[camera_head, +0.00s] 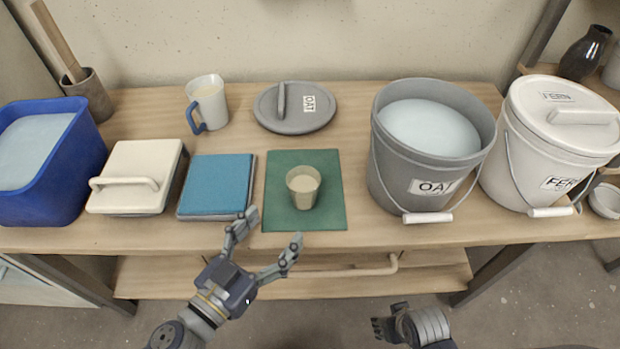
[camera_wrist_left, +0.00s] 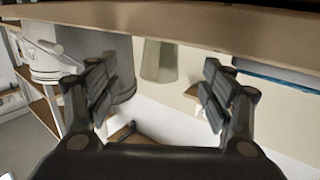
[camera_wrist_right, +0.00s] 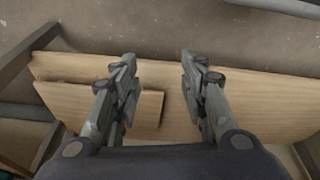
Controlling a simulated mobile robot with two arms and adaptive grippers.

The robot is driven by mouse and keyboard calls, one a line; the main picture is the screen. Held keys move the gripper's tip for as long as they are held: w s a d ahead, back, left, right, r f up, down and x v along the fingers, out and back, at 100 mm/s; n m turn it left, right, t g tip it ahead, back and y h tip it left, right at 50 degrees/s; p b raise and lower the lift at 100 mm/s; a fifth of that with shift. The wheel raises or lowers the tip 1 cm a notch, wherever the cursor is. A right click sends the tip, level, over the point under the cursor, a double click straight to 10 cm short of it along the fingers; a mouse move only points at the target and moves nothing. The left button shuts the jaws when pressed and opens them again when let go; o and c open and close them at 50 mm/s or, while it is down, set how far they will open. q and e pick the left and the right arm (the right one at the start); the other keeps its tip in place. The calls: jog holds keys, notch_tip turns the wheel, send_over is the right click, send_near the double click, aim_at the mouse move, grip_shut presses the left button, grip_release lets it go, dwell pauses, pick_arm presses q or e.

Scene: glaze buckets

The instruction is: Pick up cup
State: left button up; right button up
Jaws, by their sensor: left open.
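A small beige cup (camera_head: 303,190) stands upright on a green mat (camera_head: 325,217) near the table's front edge. It also shows upside down in the left wrist view (camera_wrist_left: 159,60), between the fingers. My left gripper (camera_head: 272,228) is open and empty in front of the table edge, with its fingertips pointing towards the cup and apart from it. My right gripper (camera_head: 390,318) is low in front of the table. The right wrist view (camera_wrist_right: 157,68) shows its fingers apart with nothing between them.
A mug with a blue handle (camera_head: 208,100) and a grey OAT lid (camera_head: 282,122) are behind. A grey OAT bucket (camera_head: 390,165) and white FERN bucket (camera_head: 520,165) stand right.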

aim_at(296, 202)
pick_arm(q)
jog(key=shift+p+x, duration=0.6)
jog(key=shift+x, duration=1.65)
jog(key=shift+p+x, duration=0.45)
jog(key=shift+x, duration=2.2)
jog(key=shift+a, duration=0.1)
pick_arm(e)
notch_tip(296, 202, down, 8)
jog(key=s, duration=0.2)
jog(key=shift+s+r, duration=0.25)
jog(key=shift+s, duration=0.05)
pick_arm(q)
jog(key=c, duration=1.3)
